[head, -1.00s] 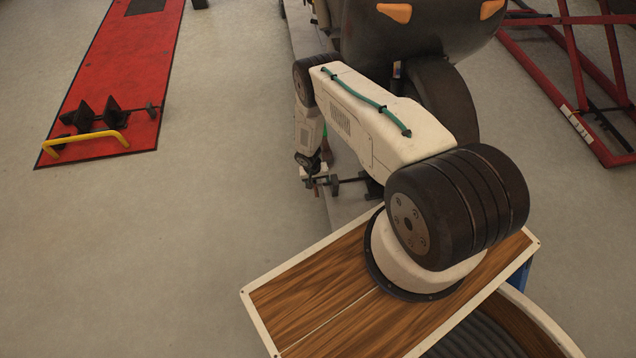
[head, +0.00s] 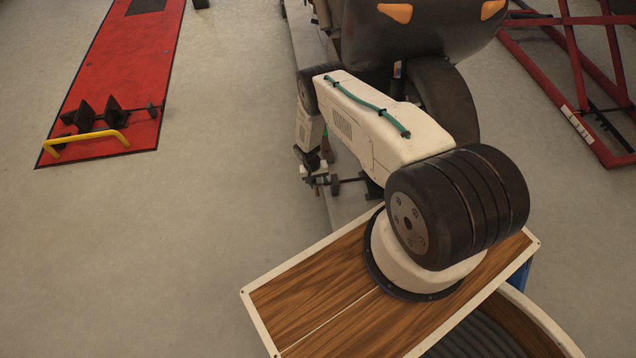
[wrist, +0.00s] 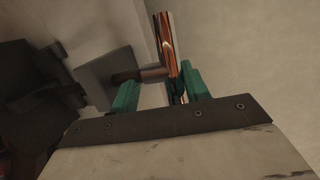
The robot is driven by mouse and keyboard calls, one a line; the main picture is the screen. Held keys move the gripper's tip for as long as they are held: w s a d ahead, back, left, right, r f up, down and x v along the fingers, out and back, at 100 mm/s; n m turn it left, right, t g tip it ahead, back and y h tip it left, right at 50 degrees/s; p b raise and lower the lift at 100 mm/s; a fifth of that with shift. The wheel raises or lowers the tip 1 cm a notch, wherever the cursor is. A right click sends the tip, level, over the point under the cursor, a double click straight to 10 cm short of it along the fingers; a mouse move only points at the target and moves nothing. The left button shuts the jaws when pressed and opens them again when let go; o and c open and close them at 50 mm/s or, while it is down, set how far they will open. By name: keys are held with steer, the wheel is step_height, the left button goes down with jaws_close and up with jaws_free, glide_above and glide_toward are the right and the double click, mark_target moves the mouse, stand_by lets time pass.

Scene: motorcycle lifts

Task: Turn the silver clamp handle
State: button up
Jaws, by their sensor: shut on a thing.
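The silver clamp handle (wrist: 165,42) is a shiny bar with orange-brown reflections in the wrist view. It passes between the teal fingers of my gripper (wrist: 158,88), lying close against the right finger. A short dark rod (wrist: 140,74) meets it from the left, by a grey plate. In the head view my gripper (head: 313,179) is small and low at the end of my arm, at the clamp's left end. The clamp's shaft (head: 353,180) runs right from there toward the motorcycle wheel. My gripper is shut on the handle; the exact contact is partly hidden.
The motorcycle (head: 420,45) stands above its lift (head: 347,207), close to the right of my arm. A red lift with a black wheel clamp and yellow bar (head: 85,142) lies at left. Red lift frame (head: 575,95) stands at right. Bare floor is free between.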

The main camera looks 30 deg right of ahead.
steer(key=g+y, duration=0.1)
steer(key=g, duration=0.1)
steer(key=shift+f+g, duration=0.15)
steer(key=shift+g, duration=0.25)
steer(key=o, duration=1)
steer(key=shift+d, duration=0.1)
steer(key=shift+c, duration=0.2)
steer(key=v, duration=0.7)
steer(key=shift+w+r, duration=0.15)
steer(key=shift+r, duration=0.25)
